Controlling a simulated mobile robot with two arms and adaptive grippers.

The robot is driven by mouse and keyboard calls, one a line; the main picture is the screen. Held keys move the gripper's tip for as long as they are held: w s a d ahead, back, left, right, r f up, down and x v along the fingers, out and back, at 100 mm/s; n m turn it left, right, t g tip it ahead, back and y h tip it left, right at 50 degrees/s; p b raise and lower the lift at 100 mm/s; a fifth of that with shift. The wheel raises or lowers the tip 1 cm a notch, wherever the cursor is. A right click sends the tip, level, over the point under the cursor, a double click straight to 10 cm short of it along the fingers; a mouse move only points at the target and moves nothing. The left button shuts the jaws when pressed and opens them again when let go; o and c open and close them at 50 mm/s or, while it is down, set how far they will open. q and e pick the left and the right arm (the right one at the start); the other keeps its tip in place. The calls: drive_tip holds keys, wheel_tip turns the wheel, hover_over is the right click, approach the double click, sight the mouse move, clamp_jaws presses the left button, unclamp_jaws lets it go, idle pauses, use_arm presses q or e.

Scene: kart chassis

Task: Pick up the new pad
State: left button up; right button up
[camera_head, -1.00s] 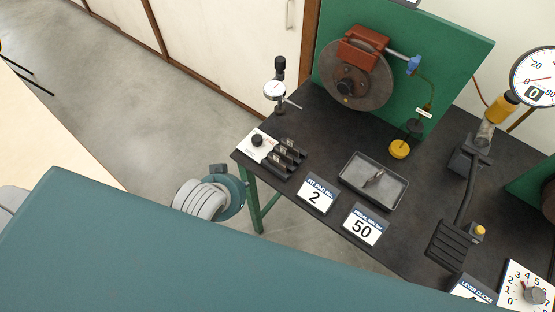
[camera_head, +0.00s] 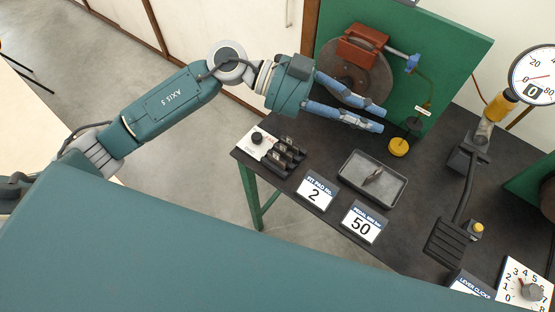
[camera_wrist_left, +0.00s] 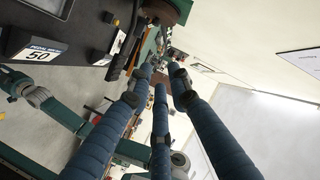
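Several small dark pads (camera_head: 287,153) stand in a rack at the left end of the black bench, beside a white plate with a black knob. A sign in front reads "FIT PAD NO. 2" (camera_head: 316,193). I cannot read the marks on the single pads. My left gripper (camera_head: 383,113) hangs above the bench, behind and to the right of the rack, in front of the brake disc (camera_head: 345,78). Its blue fingers are spread with nothing between them; they also show apart in the left wrist view (camera_wrist_left: 160,82). My right gripper is not in view.
A grey tray (camera_head: 352,193) with a small grey piece in it lies right of the rack. A red caliper (camera_head: 363,46) sits on the disc. A yellow weight (camera_head: 398,147) and a pedal (camera_head: 446,240) stand farther right. A "50" sign (camera_head: 362,224) lies in front.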

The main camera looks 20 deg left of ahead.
use_arm(q)
drive_tip(key=w+a+f+g+y, duration=0.1)
drive_tip(key=a+f+y, duration=0.5)
drive_tip(key=a+f, duration=0.35)
drive_tip(key=n+y, duration=0.3)
drive_tip(key=y, duration=0.2)
approach(274, 152)
drive_tip(key=shift+g, duration=0.4)
drive_tip(key=p+x, duration=0.3)
drive_tip(key=x, duration=0.5)
drive_tip(key=shift+d+f, duration=0.3)
drive_tip(key=shift+f, duration=0.05)
drive_tip(key=shift+w+d+f+p, duration=0.1)
drive_tip(key=shift+d+f+p, duration=0.05)
drive_tip(key=shift+f+p, duration=0.15)
clamp_jaws()
